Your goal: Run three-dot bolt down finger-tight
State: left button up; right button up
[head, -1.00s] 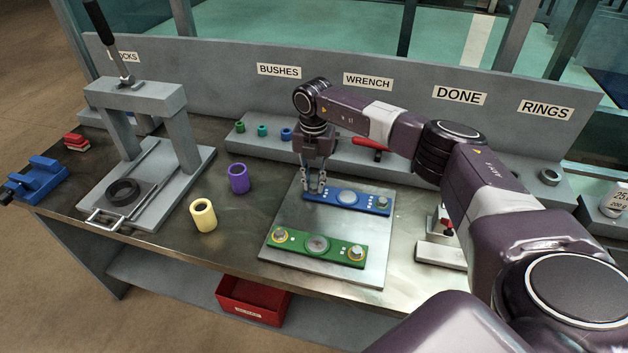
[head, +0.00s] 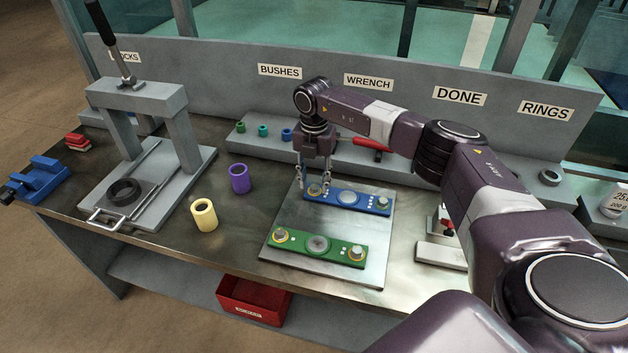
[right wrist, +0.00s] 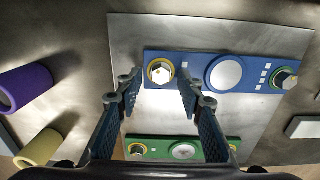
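The blue bar (head: 347,198) lies on a metal plate with a bolt at each end and a pale disc in its middle. Its left bolt (right wrist: 160,71) has a hex head with a yellow ring around it; that bolt also shows in the head view (head: 315,190). The dot marks beside it are partly hidden by a fingertip, so I cannot count them. The right bolt (right wrist: 284,80) has a green ring and several white marks. My right gripper (head: 314,186) is open, its fingertips apart on either side of the left bolt. My left gripper is out of view.
A green bar (head: 318,246) with two bolts lies nearer on the same plate (head: 285,215). A purple bush (head: 239,179) and a yellow bush (head: 203,215) stand to the left, beside a grey press (head: 135,95). A red-handled wrench (head: 368,144) lies behind.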

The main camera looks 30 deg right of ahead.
aim_at(314, 187)
notch_tip(314, 187, up, 12)
dwell(0.6)
jog(key=shift+s, duration=0.1)
dwell(0.5)
